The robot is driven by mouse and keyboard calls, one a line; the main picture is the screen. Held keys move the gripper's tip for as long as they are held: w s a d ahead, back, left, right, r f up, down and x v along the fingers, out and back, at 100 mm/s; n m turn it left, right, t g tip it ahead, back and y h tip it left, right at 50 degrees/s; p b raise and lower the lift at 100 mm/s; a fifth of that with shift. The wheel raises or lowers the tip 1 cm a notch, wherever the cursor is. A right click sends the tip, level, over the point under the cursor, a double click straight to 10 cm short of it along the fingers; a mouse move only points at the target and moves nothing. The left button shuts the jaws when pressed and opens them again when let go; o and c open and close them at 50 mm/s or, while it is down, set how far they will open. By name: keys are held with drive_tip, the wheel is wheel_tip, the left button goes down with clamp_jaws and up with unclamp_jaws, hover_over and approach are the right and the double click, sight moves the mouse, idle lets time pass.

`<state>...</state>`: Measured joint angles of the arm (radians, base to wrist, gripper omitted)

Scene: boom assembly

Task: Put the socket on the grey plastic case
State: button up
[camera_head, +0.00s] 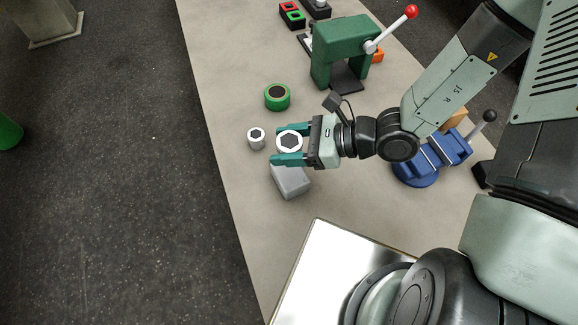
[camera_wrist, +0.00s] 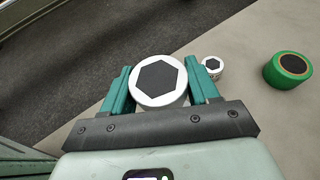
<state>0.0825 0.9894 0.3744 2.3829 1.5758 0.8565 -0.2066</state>
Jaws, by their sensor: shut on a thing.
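A white socket with a dark hexagonal opening (camera_head: 289,140) is between the green fingers of my gripper (camera_head: 289,146). My gripper is shut on it, and it also fills the space between the fingers in the wrist view (camera_wrist: 159,80). The grey case (camera_head: 291,183) lies on the table, just below the fingers in the head view and partly covered by them. I cannot tell how high the socket is above it. The case is hidden in the wrist view.
A smaller socket (camera_head: 256,138) stands left of my gripper. A green tape roll (camera_head: 277,97) is further back. A green press (camera_head: 343,50) with a red-knobbed lever stands at the back, and a blue vise (camera_head: 432,158) is on the right. The table's left edge is close.

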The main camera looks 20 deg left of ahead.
sight(288, 172)
wheel_tip(288, 172, down, 8)
drive_tip(key=shift+f, duration=0.1)
idle(0.4)
drive_tip(key=o, duration=1.2)
drive_tip(key=shift+f, duration=0.15)
